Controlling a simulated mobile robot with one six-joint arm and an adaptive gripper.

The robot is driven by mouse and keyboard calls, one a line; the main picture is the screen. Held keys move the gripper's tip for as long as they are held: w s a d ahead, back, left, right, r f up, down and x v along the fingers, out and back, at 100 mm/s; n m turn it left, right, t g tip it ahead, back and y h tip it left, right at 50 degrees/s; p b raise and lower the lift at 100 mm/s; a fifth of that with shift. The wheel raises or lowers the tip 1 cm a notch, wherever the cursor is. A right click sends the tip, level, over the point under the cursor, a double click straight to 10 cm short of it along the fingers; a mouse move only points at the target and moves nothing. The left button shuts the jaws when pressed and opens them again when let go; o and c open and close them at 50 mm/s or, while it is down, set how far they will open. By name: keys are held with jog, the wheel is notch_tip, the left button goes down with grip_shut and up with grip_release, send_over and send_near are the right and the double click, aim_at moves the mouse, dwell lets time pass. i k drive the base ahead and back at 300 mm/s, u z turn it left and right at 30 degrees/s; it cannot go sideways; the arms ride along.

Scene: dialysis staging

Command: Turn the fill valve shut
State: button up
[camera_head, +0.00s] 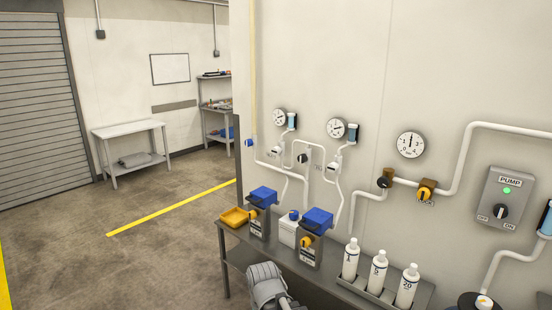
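No valve label reading "fill" can be made out. A white pipe runs along the wall on the right and carries a valve with a black knob (383,182) and a valve with a yellow-orange handle (426,189). The small tag under the yellow-orange handle is too small to read surely. Another black knob (303,158) sits on the thinner piping to the left. Whether any of these is open or shut cannot be told. A grey ribbed part of my arm shows at the bottom centre, below and away from the valves. My gripper's fingers do not show.
A grey bench (340,288) along the wall bears two blue-topped units (263,196) (318,218), a yellow tray (235,217) and several white bottles. A pump panel (500,198) with a green light is at right. Gauges hang above. Open floor (150,265) lies left.

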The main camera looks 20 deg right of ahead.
aim_at(302, 158)
jog(key=z, duration=0.05)
jog(key=i, duration=1.15)
jog(key=z, duration=0.75)
